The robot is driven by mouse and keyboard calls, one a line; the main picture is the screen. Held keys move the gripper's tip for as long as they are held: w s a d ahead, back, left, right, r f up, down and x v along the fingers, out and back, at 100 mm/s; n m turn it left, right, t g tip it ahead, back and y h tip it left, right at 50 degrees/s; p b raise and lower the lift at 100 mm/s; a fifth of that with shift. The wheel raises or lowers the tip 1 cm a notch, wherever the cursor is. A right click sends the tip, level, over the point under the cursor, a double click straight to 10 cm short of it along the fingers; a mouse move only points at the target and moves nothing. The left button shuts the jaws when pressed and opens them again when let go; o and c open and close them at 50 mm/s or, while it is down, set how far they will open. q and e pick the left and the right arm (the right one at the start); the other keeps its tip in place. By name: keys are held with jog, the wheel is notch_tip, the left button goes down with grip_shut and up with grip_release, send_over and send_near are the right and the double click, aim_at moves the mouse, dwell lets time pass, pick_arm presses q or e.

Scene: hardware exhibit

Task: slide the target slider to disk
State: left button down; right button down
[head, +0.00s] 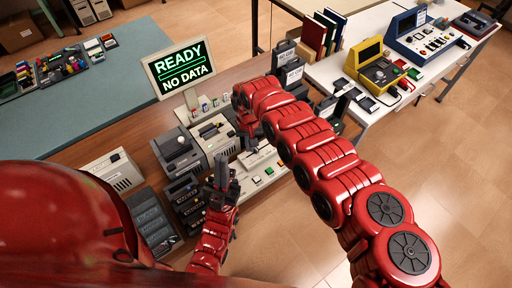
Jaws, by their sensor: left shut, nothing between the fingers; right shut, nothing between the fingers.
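A monitor (180,70) on the wooden desk reads "READY" and "NO DATA" in green. Below it stand a beige-grey machine (217,139) with a dark slot on top and a darker grey unit (178,150). A pale panel (268,176) with small coloured buttons lies to their right. I cannot make out which part is the target slider, nor a "disk" label. My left gripper (221,172) is shut and empty, its dark fingers pointing up in front of the beige-grey machine. My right gripper (248,138) is shut and empty above the pale panel, partly hidden by its own red arm.
A white table (385,110) at the right holds yellow and blue consoles. Drive stacks (187,203) and a dark tray (150,220) sit close to my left arm. A blue-topped bench (80,115) is at the left.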

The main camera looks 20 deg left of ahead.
aim_at(256, 148)
jog(key=shift+f+b, duration=1.25)
jog(key=shift+f, duration=0.2)
jog(key=shift+w+d+b, duration=1.05)
jog(key=shift+w+b, duration=0.3)
jog(key=shift+b, duration=0.2)
dwell(0.5)
jog(key=shift+s+a+r+p, duration=0.1)
jog(key=shift+s+a+p, duration=0.1)
jog(key=shift+p, duration=0.15)
dwell(0.3)
notch_tip(256, 148, up, 7)
jog(key=p, duration=0.5)
dwell(0.4)
jog(key=shift+s, duration=0.1)
